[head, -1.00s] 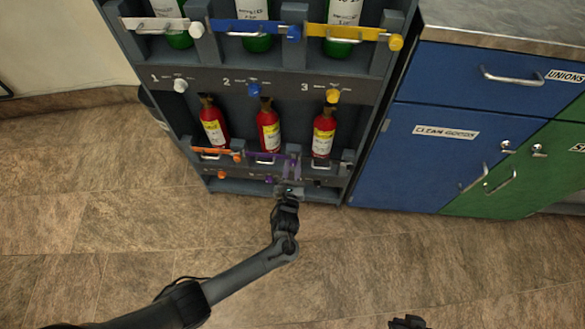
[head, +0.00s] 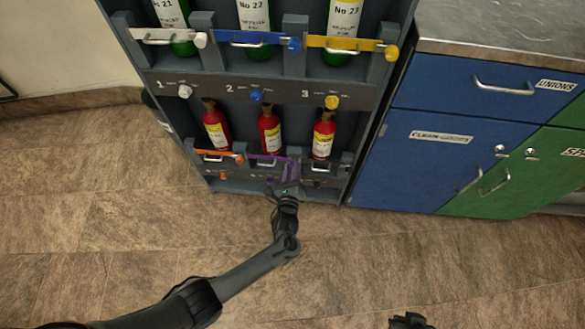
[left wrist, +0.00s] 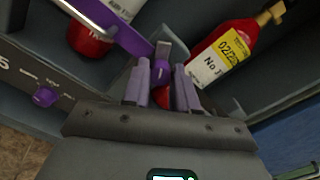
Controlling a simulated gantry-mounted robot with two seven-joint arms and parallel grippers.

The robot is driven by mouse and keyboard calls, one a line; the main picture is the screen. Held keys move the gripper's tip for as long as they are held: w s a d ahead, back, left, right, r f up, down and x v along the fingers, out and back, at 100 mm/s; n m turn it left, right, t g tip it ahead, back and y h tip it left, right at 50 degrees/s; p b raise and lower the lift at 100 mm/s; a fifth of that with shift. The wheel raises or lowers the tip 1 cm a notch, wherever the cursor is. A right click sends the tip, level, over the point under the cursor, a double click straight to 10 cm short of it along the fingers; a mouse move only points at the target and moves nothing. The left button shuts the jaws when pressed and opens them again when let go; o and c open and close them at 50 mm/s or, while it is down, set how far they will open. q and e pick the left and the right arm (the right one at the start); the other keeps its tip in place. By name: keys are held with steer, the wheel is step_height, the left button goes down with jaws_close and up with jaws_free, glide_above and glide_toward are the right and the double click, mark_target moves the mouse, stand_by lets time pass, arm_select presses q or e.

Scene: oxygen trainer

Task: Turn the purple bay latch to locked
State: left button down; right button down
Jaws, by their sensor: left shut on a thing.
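The purple bar (head: 266,158) crosses the middle bay of the lower row, in front of a red bottle (head: 269,134). In the left wrist view the purple bar (left wrist: 105,22) slopes down to the purple latch (left wrist: 162,62) at its right end. My left gripper (head: 288,188) is at this latch; in the wrist view its fingers (left wrist: 163,90) are shut around it and hide part of it. A purple dial (left wrist: 45,95) sits on the panel below the bar. My right gripper (head: 408,321) is partly visible at the bottom edge; its jaws are unclear.
An orange bar (head: 215,156) closes the bay to the left; another red bottle (head: 323,135) stands to the right. Above are white, blue and yellow bars (head: 350,45) with green bottles. A blue cabinet (head: 430,160) stands right of the rack. The floor in front is clear.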

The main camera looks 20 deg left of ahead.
arm_select(q)
steer(key=n+p, duration=0.1)
steer(key=n, duration=0.4)
steer(key=shift+f+n, duration=0.1)
steer(key=shift+n, duration=0.2)
steer(key=n, duration=0.5)
steer(key=shift+n, duration=0.3)
steer(key=c, duration=0.9)
jaws_free()
steer(key=shift+s, duration=0.1)
